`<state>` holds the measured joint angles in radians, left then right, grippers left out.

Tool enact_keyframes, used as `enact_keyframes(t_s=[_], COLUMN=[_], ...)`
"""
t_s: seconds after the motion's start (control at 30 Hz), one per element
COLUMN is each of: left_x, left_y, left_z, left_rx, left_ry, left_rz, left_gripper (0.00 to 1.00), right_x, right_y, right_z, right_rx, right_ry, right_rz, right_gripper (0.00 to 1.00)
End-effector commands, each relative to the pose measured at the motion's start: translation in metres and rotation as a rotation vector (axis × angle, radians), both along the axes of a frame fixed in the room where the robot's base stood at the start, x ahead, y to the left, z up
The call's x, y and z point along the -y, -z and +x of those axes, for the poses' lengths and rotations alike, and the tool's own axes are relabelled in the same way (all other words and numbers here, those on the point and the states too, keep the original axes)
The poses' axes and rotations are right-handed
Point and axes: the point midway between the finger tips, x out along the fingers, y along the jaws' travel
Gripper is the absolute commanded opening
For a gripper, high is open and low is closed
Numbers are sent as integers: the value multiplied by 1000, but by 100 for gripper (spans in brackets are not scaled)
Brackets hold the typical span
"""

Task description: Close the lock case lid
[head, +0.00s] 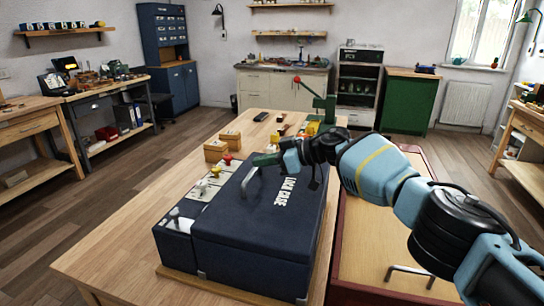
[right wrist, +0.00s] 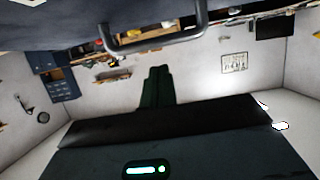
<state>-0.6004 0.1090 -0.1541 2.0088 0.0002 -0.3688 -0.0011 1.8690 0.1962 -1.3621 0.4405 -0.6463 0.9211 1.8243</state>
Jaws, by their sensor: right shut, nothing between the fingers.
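The dark blue lock case (head: 250,265) sits on the wooden table, its lid (head: 275,215) marked "LOCK CASE" and fitted with a grey handle (head: 249,181). The lid lies roughly flat over the main body; I cannot tell whether it is fully seated. The handle also shows at the top of the right wrist view (right wrist: 155,42). My right gripper (head: 258,160) is shut and empty near the lid's far edge, beyond the handle. Its closed fingers (right wrist: 157,75) appear apart from the handle. My left gripper is not in view.
A strip with several metal and coloured fittings (head: 205,187) runs along the case's left side. Small wooden boxes (head: 216,150) and a green stand with a red knob (head: 325,103) are behind. A red-rimmed tray (head: 365,245) is at right. The table's left front is clear.

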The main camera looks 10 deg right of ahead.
Motion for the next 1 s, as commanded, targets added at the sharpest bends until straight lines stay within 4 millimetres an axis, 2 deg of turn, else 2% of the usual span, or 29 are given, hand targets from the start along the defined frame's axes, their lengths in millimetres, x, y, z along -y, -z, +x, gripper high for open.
enact_keyframes(t_s=[0.03,0.3,0.87,1.0], left_x=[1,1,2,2], left_y=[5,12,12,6], left_z=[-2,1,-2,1], left_rx=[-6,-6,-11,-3], left_ry=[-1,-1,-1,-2], left_rz=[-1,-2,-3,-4], left_gripper=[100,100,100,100], right_x=[-3,-10,-11,-9], right_y=[8,17,17,12], right_z=[1,5,5,4], right_rx=[-3,3,4,5], right_ry=[-1,-1,-1,0], right_rz=[2,1,1,2], right_gripper=[0,0,0,0])
